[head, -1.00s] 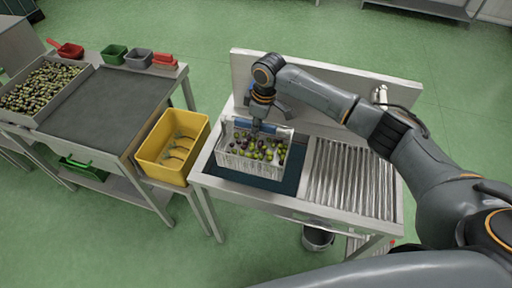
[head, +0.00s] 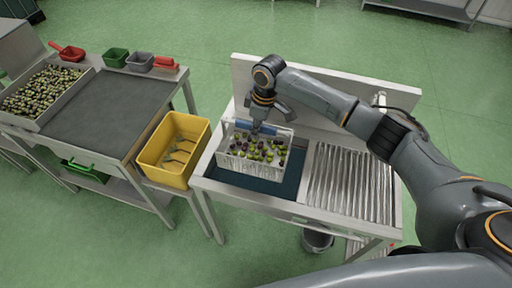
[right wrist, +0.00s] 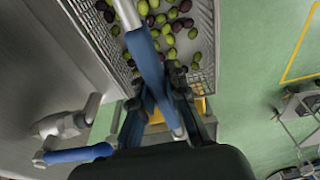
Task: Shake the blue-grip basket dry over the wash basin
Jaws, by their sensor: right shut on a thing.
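The wire basket (head: 250,167) holds green and dark olives and hangs level above the dark water of the wash basin (head: 228,179). Its blue grip (head: 277,131) is at the back edge in the head view. My right gripper (head: 258,129) is shut on this grip from above. In the right wrist view the blue grip (right wrist: 145,60) runs between the fingers, with the olives (right wrist: 170,25) in the mesh beyond. Whether the basket's underside touches the water cannot be told. My left gripper is not in view.
A ribbed drainboard (head: 350,180) lies right of the basin, with a tap (head: 380,98) behind it. A yellow crate (head: 174,150) with leafy sprigs stands to the left. Beyond it is a table with a dark top (head: 105,108) and an olive tray (head: 27,118).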

